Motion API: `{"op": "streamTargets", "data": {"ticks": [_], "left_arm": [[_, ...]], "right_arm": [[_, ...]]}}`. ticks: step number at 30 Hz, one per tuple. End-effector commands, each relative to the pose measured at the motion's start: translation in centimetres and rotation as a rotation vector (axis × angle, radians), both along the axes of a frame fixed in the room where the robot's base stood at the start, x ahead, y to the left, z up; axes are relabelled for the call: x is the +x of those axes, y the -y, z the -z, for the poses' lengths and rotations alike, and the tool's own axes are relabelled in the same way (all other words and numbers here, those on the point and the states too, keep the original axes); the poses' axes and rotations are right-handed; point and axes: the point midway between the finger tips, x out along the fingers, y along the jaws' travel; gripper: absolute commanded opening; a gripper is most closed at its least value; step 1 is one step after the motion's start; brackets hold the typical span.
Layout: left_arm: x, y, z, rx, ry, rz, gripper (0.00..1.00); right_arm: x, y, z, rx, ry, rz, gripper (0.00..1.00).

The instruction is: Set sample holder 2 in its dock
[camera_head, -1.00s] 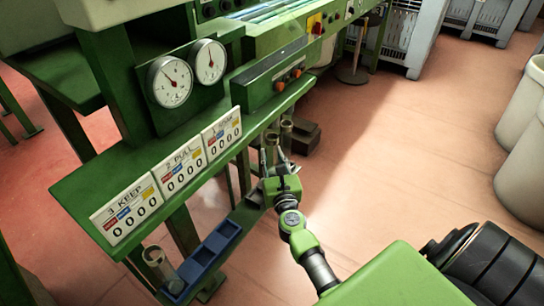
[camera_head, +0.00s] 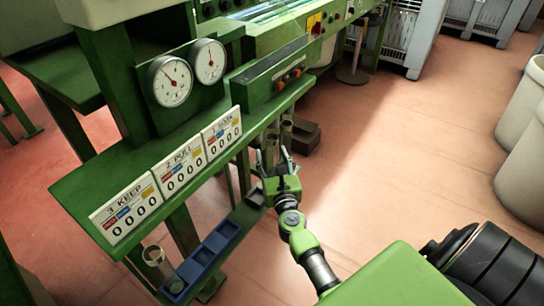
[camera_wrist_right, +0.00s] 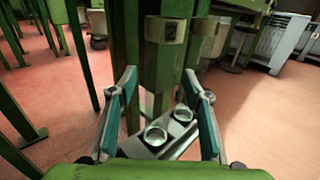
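My right gripper (camera_head: 274,162) is open beside the front of the green bench, its two fingers spread and apart. In the right wrist view, the open gripper (camera_wrist_right: 163,98) has teal pads and nothing is gripped between them. A grey bracket with two round metal cups (camera_wrist_right: 170,128) shows between and below the fingers. Beyond the fingers stands a tall cylindrical holder with a pale rim (camera_wrist_right: 165,30), and a second one (camera_wrist_right: 207,40) to its right. In the head view, pale cylinders (camera_head: 286,132) show behind the fingertips. Which holder is number 2 cannot be told. My left gripper is out of view.
Signs marked 1 SOAK (camera_head: 222,133), 2 PULL (camera_head: 180,167) and 3 KEEP (camera_head: 125,206) line the bench edge. Open floor (camera_head: 390,170) lies to the right.

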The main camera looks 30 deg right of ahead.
Motion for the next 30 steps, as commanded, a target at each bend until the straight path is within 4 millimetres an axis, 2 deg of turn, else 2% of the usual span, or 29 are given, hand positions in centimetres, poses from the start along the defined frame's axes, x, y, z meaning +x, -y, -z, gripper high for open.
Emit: {"op": "streamTargets", "data": {"ticks": [6, 10, 24, 30], "left_arm": [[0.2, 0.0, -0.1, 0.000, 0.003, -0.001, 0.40], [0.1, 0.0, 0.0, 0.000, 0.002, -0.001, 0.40], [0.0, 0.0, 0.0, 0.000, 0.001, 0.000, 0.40], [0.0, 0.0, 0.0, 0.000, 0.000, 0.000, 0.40]], "right_arm": [[-0.1, 0.0, 0.1, 0.001, -0.002, 0.000, 0.45], [-1.1, -0.5, 0.2, 0.001, -0.003, 0.000, 0.45], [-9.3, -3.8, 0.2, -0.001, -0.004, -0.001, 0.45], [-10.9, -4.5, 0.1, -0.001, -0.001, 0.000, 0.45]]}}
